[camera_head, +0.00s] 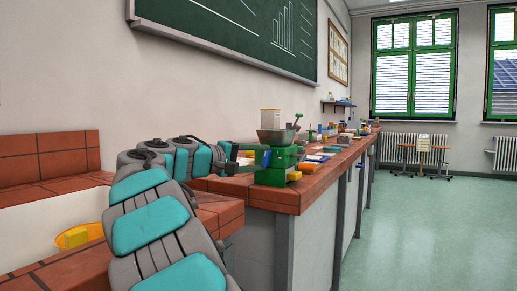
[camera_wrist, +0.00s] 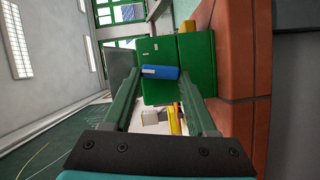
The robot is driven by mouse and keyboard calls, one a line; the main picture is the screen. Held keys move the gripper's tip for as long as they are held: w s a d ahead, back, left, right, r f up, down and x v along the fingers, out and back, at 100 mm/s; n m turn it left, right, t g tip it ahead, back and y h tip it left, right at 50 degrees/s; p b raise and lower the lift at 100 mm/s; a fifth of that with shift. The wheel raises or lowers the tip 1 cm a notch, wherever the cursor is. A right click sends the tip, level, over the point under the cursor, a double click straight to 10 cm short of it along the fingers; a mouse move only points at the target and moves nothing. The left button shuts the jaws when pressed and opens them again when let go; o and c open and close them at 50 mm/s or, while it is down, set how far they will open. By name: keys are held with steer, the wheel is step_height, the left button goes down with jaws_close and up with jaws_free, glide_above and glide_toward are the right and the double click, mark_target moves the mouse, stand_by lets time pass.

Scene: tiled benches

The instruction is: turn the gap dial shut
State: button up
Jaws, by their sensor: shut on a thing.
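A green machine (camera_head: 275,170) with a grey hopper on top (camera_head: 276,137) stands at the near end of the tiled bench. Its green housing (camera_wrist: 159,49) also fills the upper middle of the wrist view. The gap dial (camera_wrist: 160,72), a blue bar-shaped knob on the housing's face, lies crosswise between my fingertips. My gripper (camera_wrist: 161,75) is shut on it, one finger at each end. In the head view my gripper (camera_head: 246,160) reaches the machine's left side, and a bit of blue (camera_head: 266,158) shows there. The dial's setting marks are too small to read.
Several small coloured items lie along the tiled bench (camera_head: 312,186) behind the machine. A white sink (camera_head: 40,235) with a yellow-orange bowl (camera_head: 80,236) is at lower left. A chalkboard (camera_head: 240,35) hangs on the wall above. The floor (camera_head: 430,230) at right is clear.

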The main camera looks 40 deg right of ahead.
steer(key=shift+f+n+h+p, duration=0.1)
steer(key=shift+n+h+p, duration=0.4)
steer(key=shift+n+p, duration=0.4)
steer(key=shift+w+f+n, duration=0.1)
steer(key=shift+n, duration=0.2)
steer(key=o, duration=1.4)
steer(key=shift+c, duration=0.2)
steer(key=shift+a, duration=0.1)
steer(key=a, duration=0.7)
steer(key=shift+a, duration=0.35)
